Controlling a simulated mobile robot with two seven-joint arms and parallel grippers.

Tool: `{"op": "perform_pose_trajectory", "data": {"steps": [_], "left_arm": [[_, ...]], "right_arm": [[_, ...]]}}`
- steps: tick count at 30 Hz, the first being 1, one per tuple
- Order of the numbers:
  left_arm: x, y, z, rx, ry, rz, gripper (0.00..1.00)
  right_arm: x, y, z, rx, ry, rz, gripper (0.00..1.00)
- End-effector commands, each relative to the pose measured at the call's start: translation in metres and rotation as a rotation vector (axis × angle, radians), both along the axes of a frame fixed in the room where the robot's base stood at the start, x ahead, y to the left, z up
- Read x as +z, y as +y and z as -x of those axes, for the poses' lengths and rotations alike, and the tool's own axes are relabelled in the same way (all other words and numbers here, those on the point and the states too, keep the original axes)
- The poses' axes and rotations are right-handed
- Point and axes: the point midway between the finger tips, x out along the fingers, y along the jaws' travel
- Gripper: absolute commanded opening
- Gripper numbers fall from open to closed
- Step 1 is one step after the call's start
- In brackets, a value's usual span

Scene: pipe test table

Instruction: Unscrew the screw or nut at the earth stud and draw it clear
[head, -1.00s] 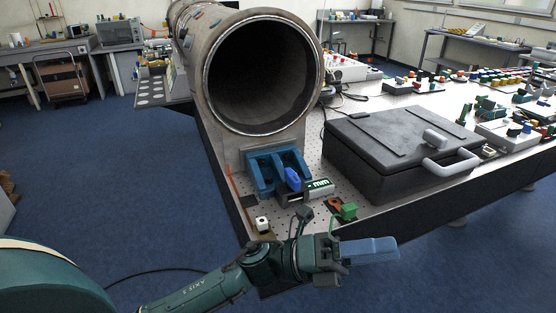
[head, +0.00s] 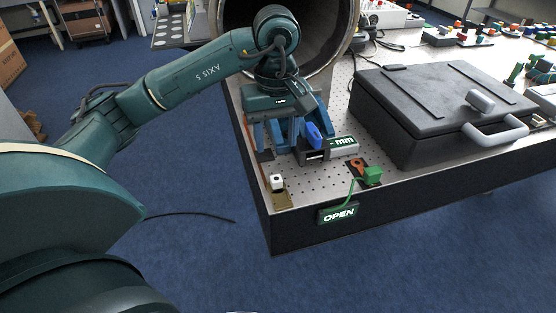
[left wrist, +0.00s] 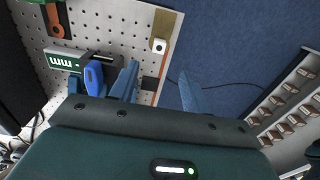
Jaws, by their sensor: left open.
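An orange lug with a dark hole (head: 357,165) lies beside a green block (head: 372,175) near the table's front edge. A green wire runs down from there to a lit OPEN sign (head: 338,214). I take this for the earth stud; no separate screw or nut can be made out. The lug also shows at the top left of the left wrist view (left wrist: 55,22). My right gripper is not in view.
A blue-handled piece (head: 313,135) and a gauge marked mm (head: 342,146) stand close right of my gripper. A white cube (head: 277,183) sits at the front left corner. A black case (head: 440,110) stands right. The large pipe (head: 340,50) rises behind.

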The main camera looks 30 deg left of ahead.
Motion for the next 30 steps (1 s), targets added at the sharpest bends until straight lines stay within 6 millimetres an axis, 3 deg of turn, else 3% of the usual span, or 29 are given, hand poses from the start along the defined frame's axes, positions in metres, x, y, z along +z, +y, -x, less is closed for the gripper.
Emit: {"op": "perform_pose_trajectory", "data": {"steps": [9, 15, 21, 30], "left_arm": [[-0.063, -0.001, 0.001, 0.000, 0.005, 0.003, 0.47], [-0.092, -0.001, 0.001, 0.000, 0.003, 0.004, 0.47], [-0.105, -0.001, 0.000, 0.000, 0.000, 0.004, 0.47], [-0.106, -0.001, 0.000, 0.000, 0.000, 0.004, 0.46]], "right_arm": [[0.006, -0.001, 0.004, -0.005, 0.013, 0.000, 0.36], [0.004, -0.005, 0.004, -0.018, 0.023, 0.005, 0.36], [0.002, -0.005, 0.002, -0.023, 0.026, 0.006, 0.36], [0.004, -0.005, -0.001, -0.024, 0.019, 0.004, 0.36]]}}
